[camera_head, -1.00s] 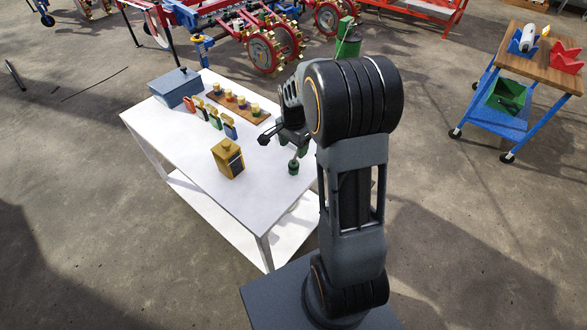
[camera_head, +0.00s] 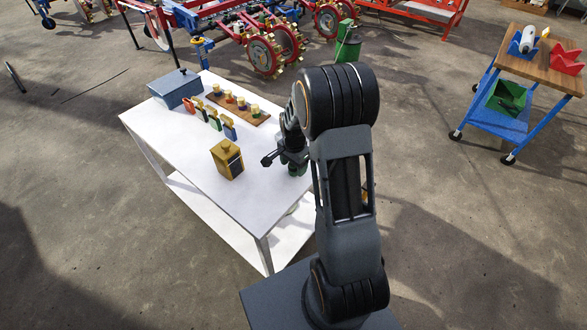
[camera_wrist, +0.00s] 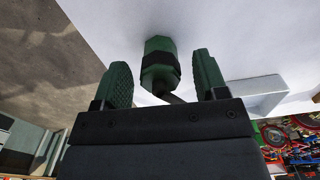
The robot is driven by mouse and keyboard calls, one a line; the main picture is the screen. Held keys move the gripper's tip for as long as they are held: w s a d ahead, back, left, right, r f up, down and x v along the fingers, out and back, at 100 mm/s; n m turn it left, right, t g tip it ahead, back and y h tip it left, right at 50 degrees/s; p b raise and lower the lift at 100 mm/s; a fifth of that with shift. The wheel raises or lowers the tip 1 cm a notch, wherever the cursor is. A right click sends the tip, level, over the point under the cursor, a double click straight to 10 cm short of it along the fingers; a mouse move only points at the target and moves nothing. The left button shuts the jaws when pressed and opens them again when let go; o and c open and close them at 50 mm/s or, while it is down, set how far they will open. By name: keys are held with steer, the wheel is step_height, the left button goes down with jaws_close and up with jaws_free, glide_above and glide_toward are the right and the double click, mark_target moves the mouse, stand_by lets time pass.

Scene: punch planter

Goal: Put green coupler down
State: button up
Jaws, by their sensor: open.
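My gripper (camera_head: 295,165) is open, low over the right part of the table in the head view. There the arm and gripper mostly hide the coupler.
A yellow box-like canister (camera_head: 227,160) stands left of my gripper. Behind are upright coloured pieces (camera_head: 213,119), a wooden board (camera_head: 240,109) with several small pots, and a blue-grey lidded box (camera_head: 176,88). The table front is clear. A blue cart (camera_head: 500,115) stands at far right.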

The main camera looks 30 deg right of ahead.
steer(key=shift+c, duration=0.5)
steer(key=c, duration=1)
